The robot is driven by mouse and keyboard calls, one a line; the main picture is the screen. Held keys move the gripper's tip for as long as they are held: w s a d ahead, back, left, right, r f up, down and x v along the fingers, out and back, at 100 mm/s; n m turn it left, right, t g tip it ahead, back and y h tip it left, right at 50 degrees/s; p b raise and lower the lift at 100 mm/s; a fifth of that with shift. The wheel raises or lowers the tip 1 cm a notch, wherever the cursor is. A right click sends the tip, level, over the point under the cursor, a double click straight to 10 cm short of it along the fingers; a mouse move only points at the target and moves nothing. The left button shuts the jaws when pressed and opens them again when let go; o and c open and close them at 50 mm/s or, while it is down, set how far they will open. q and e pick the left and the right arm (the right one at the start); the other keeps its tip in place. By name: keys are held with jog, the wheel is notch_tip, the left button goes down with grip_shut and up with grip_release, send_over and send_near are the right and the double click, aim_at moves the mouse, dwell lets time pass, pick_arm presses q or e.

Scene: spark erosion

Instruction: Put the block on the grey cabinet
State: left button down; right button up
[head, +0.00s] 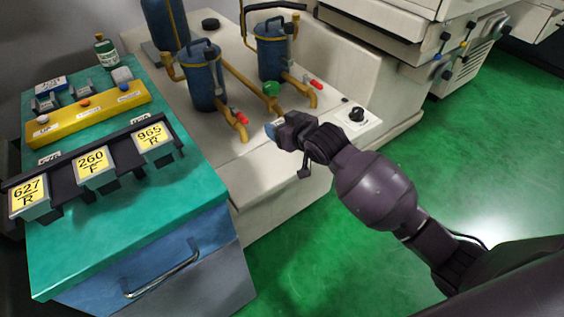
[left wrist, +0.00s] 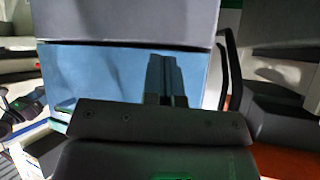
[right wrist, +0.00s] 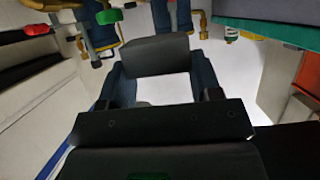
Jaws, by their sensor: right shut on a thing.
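My right gripper (head: 280,129) is in front of a pale grey-white cabinet (head: 285,184) and above its front top edge in the head view. In the right wrist view, the fingers of this gripper (right wrist: 162,85) are shut on a dark grey block (right wrist: 155,55), which spans the gap between them. The block is hard to make out in the head view. My left gripper (left wrist: 166,80) shows in the left wrist view with its fingers together and nothing visible between them, against a blue panel (left wrist: 95,75).
Blue canisters (head: 205,78) with yellow pipes and red-handled valves (head: 316,84) stand on the pale cabinet. A knob (head: 356,114) sits near its right end. A teal-topped cabinet (head: 175,205) at the left carries numbered blocks (head: 92,163) and a bottle (head: 106,52). Green floor is open at the right.

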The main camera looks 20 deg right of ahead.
jog(key=b, duration=0.2)
send_over(282, 172)
notch_tip(282, 172, down, 8)
jog(key=shift+w+f, duration=0.1)
jog(key=shift+w, duration=0.05)
notch_tip(282, 172, down, 6)
jog(key=shift+r+b, duration=0.1)
jog(key=shift+b, duration=0.7)
jog(key=shift+f, duration=0.3)
jog(key=shift+r, duration=0.15)
jog(key=o, duration=1.4)
jog(key=shift+f, duration=0.2)
jog(key=shift+c, duration=0.2)
